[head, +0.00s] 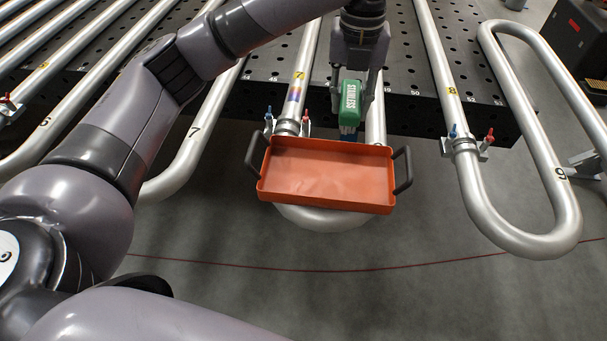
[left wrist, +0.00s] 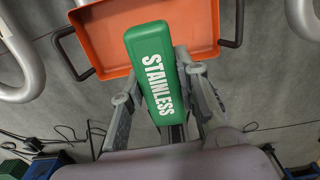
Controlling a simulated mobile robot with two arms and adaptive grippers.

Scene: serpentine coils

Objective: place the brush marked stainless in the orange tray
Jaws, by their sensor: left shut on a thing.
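The green brush marked STAINLESS (head: 350,103) is held upright, bristles down, just behind the far rim of the orange tray. My left gripper (head: 354,92) is shut on it, with a finger on each side. In the left wrist view the brush (left wrist: 155,75) shows its white lettering between the two fingers (left wrist: 165,95). The orange tray (head: 325,179) is empty and has dark handles at both ends. It rests over the bend of a pipe coil. Part of the tray (left wrist: 95,35) also shows in the left wrist view. My right gripper is not in view.
Silver serpentine pipes (head: 190,150) run across the black perforated table (head: 400,60). Clamps with red and blue handles (head: 287,122) stand behind the tray, and another clamp (head: 468,145) is to the right. The grey floor (head: 420,290) in front is clear.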

